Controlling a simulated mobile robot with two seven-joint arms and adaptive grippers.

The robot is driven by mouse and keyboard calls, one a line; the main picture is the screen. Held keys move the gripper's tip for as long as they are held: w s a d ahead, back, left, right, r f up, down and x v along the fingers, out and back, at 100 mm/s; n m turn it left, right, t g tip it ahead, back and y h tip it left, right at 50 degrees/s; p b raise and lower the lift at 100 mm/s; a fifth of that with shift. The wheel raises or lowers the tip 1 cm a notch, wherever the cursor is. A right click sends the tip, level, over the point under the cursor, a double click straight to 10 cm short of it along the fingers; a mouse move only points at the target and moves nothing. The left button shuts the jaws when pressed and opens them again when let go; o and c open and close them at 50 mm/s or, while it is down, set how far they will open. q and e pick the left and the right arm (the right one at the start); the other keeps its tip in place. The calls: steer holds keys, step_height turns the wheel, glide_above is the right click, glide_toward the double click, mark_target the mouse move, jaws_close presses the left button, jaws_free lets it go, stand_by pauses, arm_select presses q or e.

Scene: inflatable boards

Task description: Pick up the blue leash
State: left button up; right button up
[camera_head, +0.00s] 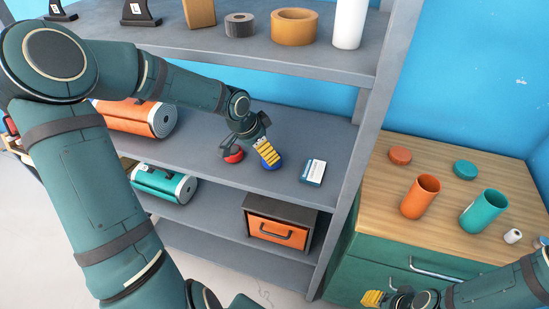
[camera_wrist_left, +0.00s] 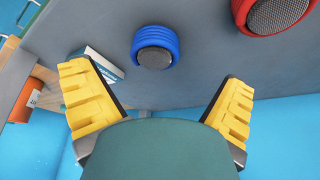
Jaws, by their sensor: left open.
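The blue leash (camera_wrist_left: 155,46) is a round, ridged blue coil with a grey centre. It lies on the middle grey shelf, partly hidden by my left gripper in the head view (camera_head: 277,165). My left gripper (camera_head: 266,152) is over the shelf by the blue coil. In the left wrist view (camera_wrist_left: 158,90) its yellow-padded fingers are spread wide with nothing between them, and the blue coil lies beyond the gap. My right gripper (camera_head: 386,298) is low at the bottom, in front of the green cabinet; its opening is unclear.
A red coil (camera_head: 232,156) lies close left of the blue one. A white-and-blue box (camera_head: 313,171) stands to its right. A shelf post (camera_head: 358,150) and the upper shelf (camera_head: 290,52) bound the space. A wooden-topped cabinet (camera_head: 440,226) holds orange and teal cups.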

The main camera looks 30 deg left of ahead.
arm_select(q)
steer(key=shift+w+d+f, duration=0.1)
steer(key=shift+d+f, duration=0.05)
steer(key=shift+f, duration=0.4)
steer(key=x, duration=0.1)
steer(key=b+x, duration=0.2)
steer(key=shift+w+d+f, duration=0.2)
steer(key=shift+d, duration=0.15)
steer(key=shift+w+f+b, duration=0.2)
steer(key=shift+f+b, duration=0.15)
steer(key=shift+f, duration=0.1)
steer(key=c, duration=1.3)
